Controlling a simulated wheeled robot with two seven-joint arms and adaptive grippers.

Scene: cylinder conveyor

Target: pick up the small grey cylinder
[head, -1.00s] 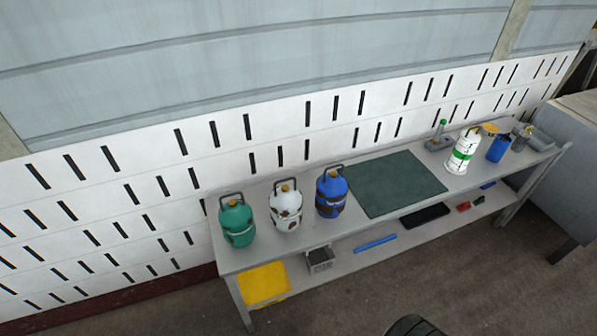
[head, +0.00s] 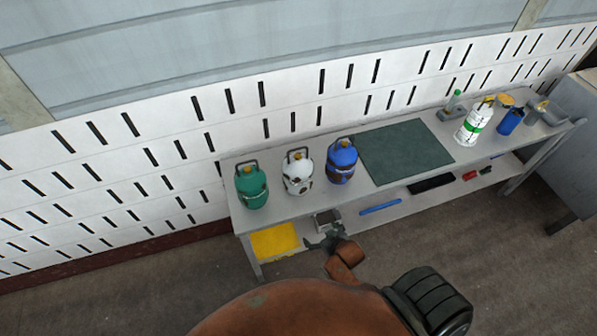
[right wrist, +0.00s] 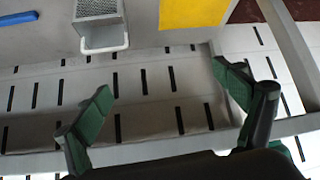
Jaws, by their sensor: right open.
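A small grey cylinder (head: 536,110) stands on the top of the grey workbench (head: 290,209), near its far right end beside a blue cylinder (head: 510,121). It is small in the head view and does not show in the right wrist view. My right gripper (head: 325,240) is in front of the bench near its left part, far to the left of the grey cylinder. In the right wrist view its two green-padded fingers (right wrist: 168,90) are spread apart with nothing between them. My left gripper is not in view.
Green (head: 251,187), white (head: 298,174) and blue (head: 341,163) gas bottles stand on the bench's left half. A dark green mat (head: 405,152) lies mid-bench. A white bottle with a green band (head: 474,123) stands left of the blue cylinder.

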